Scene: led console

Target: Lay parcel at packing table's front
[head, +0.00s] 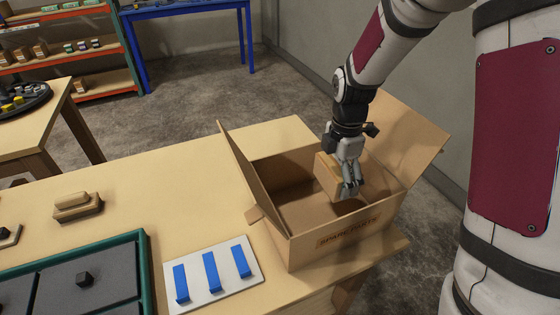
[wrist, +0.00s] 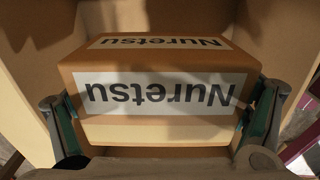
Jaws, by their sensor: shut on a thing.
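The parcel (head: 328,175) is a small brown box, held at the mouth of a large open cardboard box (head: 345,240). In the wrist view the parcel (wrist: 160,92) fills the middle and carries white "Nuretsu" labels, upside down. My gripper (head: 350,188) is shut on the parcel, one finger on each side; the fingers also show in the wrist view (wrist: 160,125). The packing table (head: 185,160) is the light wooden surface under the large box. Whether the parcel touches the large box's floor or walls cannot be told.
A white board with blue bars (head: 212,280) lies left of the large box. A green-edged dark tray (head: 75,280) and a wooden block (head: 77,207) are further left. The box's raised flaps (head: 245,165) stand beside my gripper. The table's back middle is bare.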

